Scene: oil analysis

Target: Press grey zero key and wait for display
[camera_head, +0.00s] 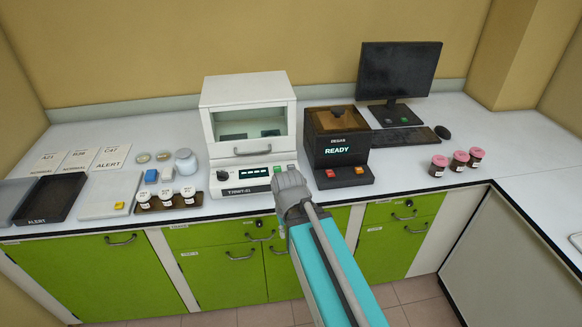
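The white analyser (250,100) stands at mid-counter with a glazed front and a dark display (255,173) showing small lit marks. A small green key and a grey key (291,168) sit right of the display, just above my gripper. My gripper (288,180) is at the analyser's lower right front edge and hides part of that panel. I cannot tell whether it touches a key. Its fingers are too small and hidden to tell open from shut.
A black instrument (338,125) showing READY, with red and orange keys, stands to the right. A monitor (398,70), keyboard and several pink-lidded jars (459,160) are further right. Left are a rack of white-capped vials (166,205), an ALERT tray (55,205) and cards (80,160).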

